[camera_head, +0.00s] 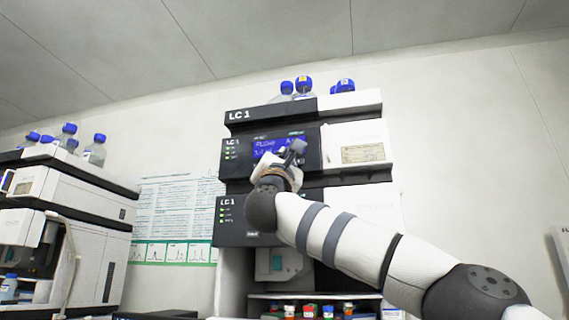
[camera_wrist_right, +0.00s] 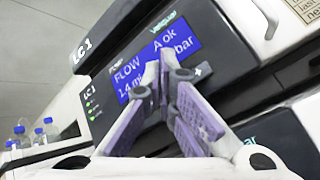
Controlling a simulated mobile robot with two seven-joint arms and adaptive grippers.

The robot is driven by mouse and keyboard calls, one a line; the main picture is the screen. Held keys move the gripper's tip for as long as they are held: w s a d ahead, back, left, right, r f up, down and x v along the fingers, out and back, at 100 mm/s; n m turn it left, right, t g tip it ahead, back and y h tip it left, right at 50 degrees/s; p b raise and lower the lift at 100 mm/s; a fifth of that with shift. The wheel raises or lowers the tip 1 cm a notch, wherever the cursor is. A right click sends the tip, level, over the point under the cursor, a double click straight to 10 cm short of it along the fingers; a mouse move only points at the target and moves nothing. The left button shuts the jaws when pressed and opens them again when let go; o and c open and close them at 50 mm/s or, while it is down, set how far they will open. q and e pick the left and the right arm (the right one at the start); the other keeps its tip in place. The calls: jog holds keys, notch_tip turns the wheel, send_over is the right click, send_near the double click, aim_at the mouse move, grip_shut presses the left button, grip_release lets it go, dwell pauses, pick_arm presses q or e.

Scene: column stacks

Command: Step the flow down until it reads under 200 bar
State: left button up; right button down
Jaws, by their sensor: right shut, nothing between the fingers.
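The LC 1 stack (camera_head: 350,107) stands ahead of me, with a black pump panel and a blue display (camera_head: 264,146). In the right wrist view the display (camera_wrist_right: 130,73) reads "FLOW", a value like 1.4 ml, and "A ok" above "bar". The bar figure is hidden behind my fingers. A button with a plus mark (camera_wrist_right: 199,71) shows just right of the fingertips. My right gripper (camera_head: 296,148) is shut and empty in front of the panel; it also shows in the right wrist view (camera_wrist_right: 165,75). I cannot tell whether its tips touch the panel. My left gripper is not in view.
Blue-capped bottles (camera_head: 303,87) stand on top of the stack. Several small coloured-cap vials (camera_head: 309,311) sit in the lower bay. A second white instrument (camera_head: 70,190) stands at the left, and a poster (camera_head: 175,215) hangs between.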

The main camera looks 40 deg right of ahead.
jog(key=shift+w+d, duration=0.4)
dwell(0.8)
jog(key=shift+a, duration=0.1)
jog(key=shift+s+a, duration=0.5)
jog(key=shift+s, duration=0.05)
jog(key=shift+a, duration=0.1)
jog(key=shift+s+a, duration=1.6)
jog(key=shift+a, duration=0.25)
